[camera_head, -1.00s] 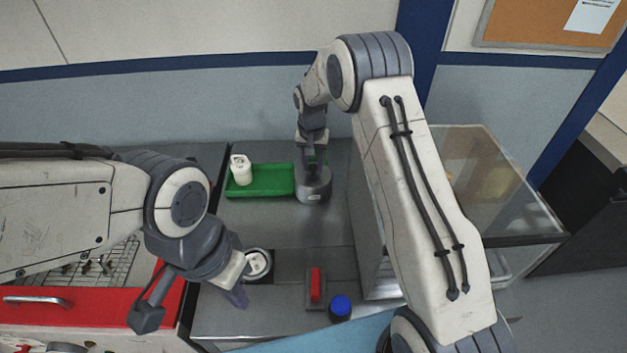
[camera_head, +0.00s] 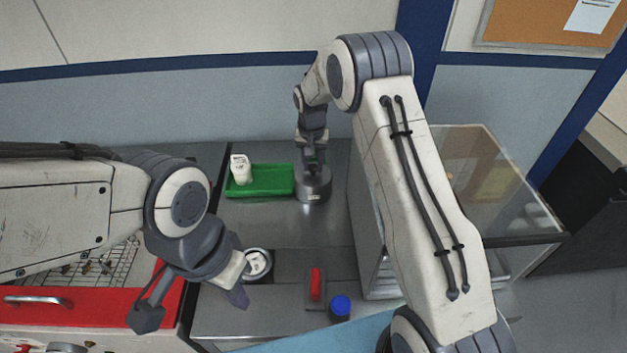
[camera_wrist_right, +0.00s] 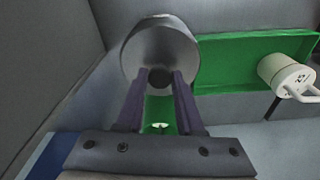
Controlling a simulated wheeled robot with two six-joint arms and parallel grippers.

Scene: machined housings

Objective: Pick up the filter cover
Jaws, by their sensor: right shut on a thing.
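The filter cover, which I take to be the dark grey round piece (camera_head: 313,187), is at the right end of the green tray. It also shows in the right wrist view (camera_wrist_right: 160,38), where its narrow knob sits between the two purple fingers. My right gripper (camera_wrist_right: 158,80) is shut on that knob. I cannot tell whether the cover touches the surface below. A white cylinder with a handle (camera_wrist_right: 285,74) is at the tray's other end. My left gripper (camera_head: 238,294) is beside a round housing with a white inside (camera_head: 258,262); its finger gap is not clear.
The green tray (camera_head: 268,180) lies on the grey metal bench (camera_head: 285,228). A red-handled piece (camera_head: 316,284) and a blue-capped container (camera_head: 340,306) stand near the front. A clear-sided box (camera_head: 490,170) is at right. A red-fronted unit with a wire rack is at left.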

